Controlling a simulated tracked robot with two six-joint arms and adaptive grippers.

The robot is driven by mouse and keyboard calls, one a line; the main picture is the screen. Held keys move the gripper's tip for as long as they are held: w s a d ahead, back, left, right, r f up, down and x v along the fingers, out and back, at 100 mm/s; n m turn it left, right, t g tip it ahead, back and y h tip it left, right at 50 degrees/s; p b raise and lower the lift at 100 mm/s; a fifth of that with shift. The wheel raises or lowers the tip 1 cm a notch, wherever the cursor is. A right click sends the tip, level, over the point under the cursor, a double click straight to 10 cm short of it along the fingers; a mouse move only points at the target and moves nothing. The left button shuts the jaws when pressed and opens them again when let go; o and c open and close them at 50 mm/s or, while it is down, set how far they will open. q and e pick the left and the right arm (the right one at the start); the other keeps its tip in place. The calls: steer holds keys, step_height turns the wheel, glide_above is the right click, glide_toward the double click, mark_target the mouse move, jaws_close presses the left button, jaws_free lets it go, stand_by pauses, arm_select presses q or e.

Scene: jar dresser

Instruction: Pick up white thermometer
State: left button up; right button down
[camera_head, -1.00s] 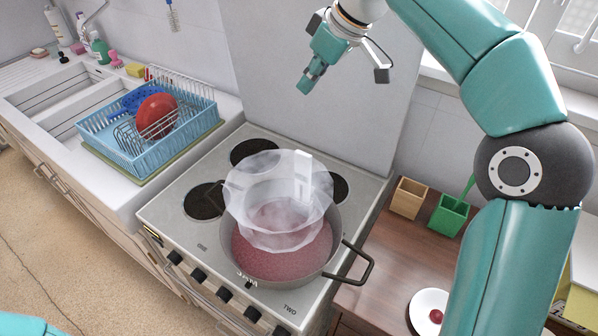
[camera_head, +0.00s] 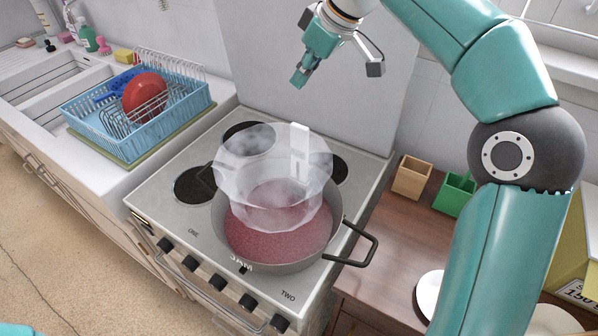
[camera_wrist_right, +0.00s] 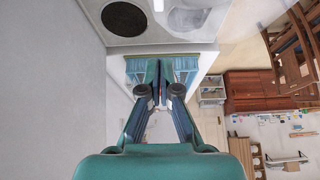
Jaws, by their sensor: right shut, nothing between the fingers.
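The white thermometer (camera_head: 299,154) shows as a pale upright bar within the steam above the pot (camera_head: 347,226); its lower end is blurred by the steam. A white piece at the top edge of the right wrist view (camera_wrist_right: 158,5) may be it. The pot stands on the stove and holds a dark pink, grainy content. My right gripper (camera_head: 299,78) is shut and empty, in front of the grey back panel, above and apart from the thermometer. Its fingers also show in the right wrist view (camera_wrist_right: 160,80). My left gripper is not in view.
A blue dish rack (camera_head: 100,135) with a red bowl (camera_head: 145,95) stands left of the stove (camera_head: 160,215). A wooden box (camera_head: 411,178) and a green box (camera_head: 455,195) stand on the brown counter (camera_head: 385,290) at right. A white plate (camera_head: 428,291) is partly hidden by my right arm.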

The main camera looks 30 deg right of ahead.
steer(key=c, duration=1.9)
jaws_free()
steer(key=o, duration=0.8)
steer(key=shift+g+h, duration=0.3)
steer(key=shift+g, duration=0.3)
steer(key=s+d, duration=0.1)
steer(key=s+d+f, duration=0.1)
steer(key=s, duration=0.1)
steer(key=shift+s+d+f, duration=0.3)
steer(key=shift+s+d, duration=0.1)
steer(key=b, duration=0.1)
glide_above(292, 150)
steer(key=s+d, duration=0.1)
steer(key=d, duration=0.1)
step_height(292, 150, down, 10)
steer(key=shift+s+d+f, duration=0.1)
steer(key=shift+s+f, duration=0.05)
steer(key=shift+f, duration=0.1)
steer(key=shift+s+p+x, duration=0.15)
steer(key=shift+p+x, duration=0.05)
steer(key=shift+x, duration=1.1)
steer(key=shift+s+p+x, duration=0.1)
steer(key=shift+p+x, duration=0.1)
steer(key=shift+x, duration=1.15)
